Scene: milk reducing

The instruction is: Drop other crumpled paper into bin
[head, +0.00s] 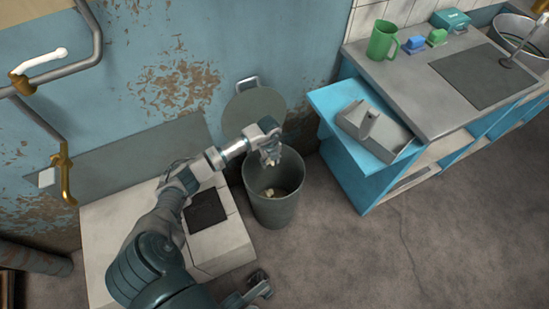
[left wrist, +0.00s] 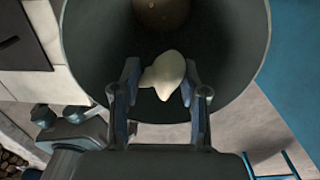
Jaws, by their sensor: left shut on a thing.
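A pale, cream-coloured crumpled paper (left wrist: 165,73) sits between the two fingers of my left gripper (left wrist: 160,95), which is shut on it. In the head view my left gripper (head: 270,158) hangs over the open mouth of the grey-green bin (head: 273,212). The bin's round wall also surrounds the paper in the left wrist view (left wrist: 90,35). Small pale bits (head: 268,192) show inside the bin; I cannot tell exactly what they are. My right gripper (head: 260,286) is low at the bottom of the head view, apart from the bin, and its jaws are unclear.
The bin's round lid (head: 255,105) stands raised against the blue wall. A white block with a dark pad (head: 207,209) is left of the bin. A blue cabinet with a grey tray (head: 375,130) is to the right. Grey floor (head: 335,255) is clear in front.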

